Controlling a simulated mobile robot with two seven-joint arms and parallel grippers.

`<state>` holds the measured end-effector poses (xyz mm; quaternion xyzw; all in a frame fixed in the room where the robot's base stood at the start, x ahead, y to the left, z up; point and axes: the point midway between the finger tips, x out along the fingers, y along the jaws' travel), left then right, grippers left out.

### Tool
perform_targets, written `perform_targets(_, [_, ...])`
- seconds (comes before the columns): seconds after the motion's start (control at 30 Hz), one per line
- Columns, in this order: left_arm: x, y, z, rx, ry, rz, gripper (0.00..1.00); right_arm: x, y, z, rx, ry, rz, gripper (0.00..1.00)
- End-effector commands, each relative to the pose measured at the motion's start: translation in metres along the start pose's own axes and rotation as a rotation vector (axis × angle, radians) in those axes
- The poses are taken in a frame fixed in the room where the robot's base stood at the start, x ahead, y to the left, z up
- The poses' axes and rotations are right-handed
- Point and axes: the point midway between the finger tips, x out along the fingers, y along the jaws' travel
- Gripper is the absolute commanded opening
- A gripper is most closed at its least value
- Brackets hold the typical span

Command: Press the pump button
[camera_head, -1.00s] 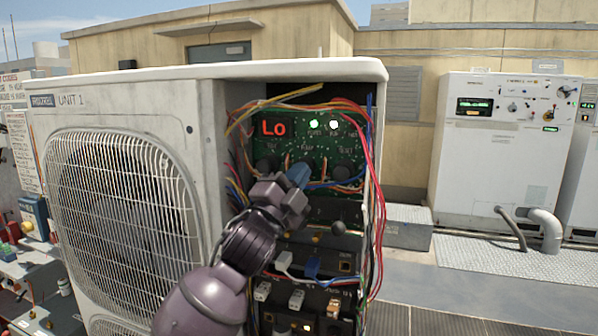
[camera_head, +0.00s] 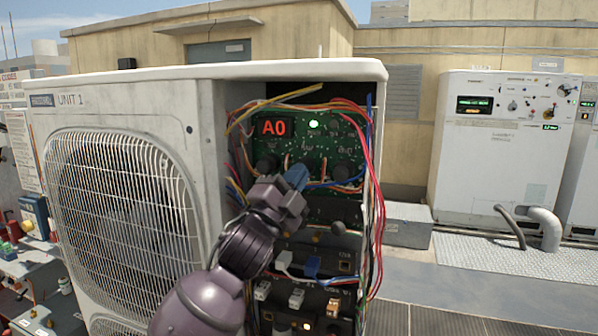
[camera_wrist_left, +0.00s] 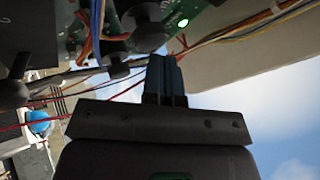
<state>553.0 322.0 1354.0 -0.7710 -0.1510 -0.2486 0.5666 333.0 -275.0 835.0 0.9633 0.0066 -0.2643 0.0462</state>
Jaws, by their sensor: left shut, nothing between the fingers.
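The open control panel of Unit 1 holds a green circuit board (camera_head: 318,207) with a red display (camera_head: 274,128) reading "A0" and one lit green light (camera_head: 314,125). Black buttons show at the left (camera_head: 267,166) and right (camera_head: 344,170) of a row. The middle spot, under the pump label, is hidden behind my left gripper (camera_head: 297,176). That gripper is shut and empty, its blue fingertips at the board. In the left wrist view, the shut fingertips (camera_wrist_left: 166,68) are close to a black button (camera_wrist_left: 150,30); I cannot tell whether they touch it.
Loose coloured wires (camera_head: 374,200) hang around the board and down the panel's right side. Connectors (camera_head: 297,298) sit below. The unit's fan grille (camera_head: 125,215) is at the left. A white cabinet (camera_head: 500,160) stands apart at the right, with open floor before it.

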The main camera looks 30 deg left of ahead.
Motion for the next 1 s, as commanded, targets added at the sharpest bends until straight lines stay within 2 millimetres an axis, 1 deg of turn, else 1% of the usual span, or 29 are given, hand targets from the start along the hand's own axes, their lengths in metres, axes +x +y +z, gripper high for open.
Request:
perform_targets(0.43, [-0.027,-0.015,-0.015,0.0,0.001,0.0,0.0,-0.01,0.002,0.001,0.003,-0.018,0.003,0.49])
perform_targets(0.7, [-0.043,-0.023,-0.023,0.0,-0.001,0.001,0.0,-0.01,0.002,-0.005,0.002,-0.013,0.002,0.49])
perform_targets(1.0, [-0.047,-0.025,-0.026,0.0,0.0,0.0,0.0,-0.007,0.001,-0.012,0.0,0.0,0.0,0.49])
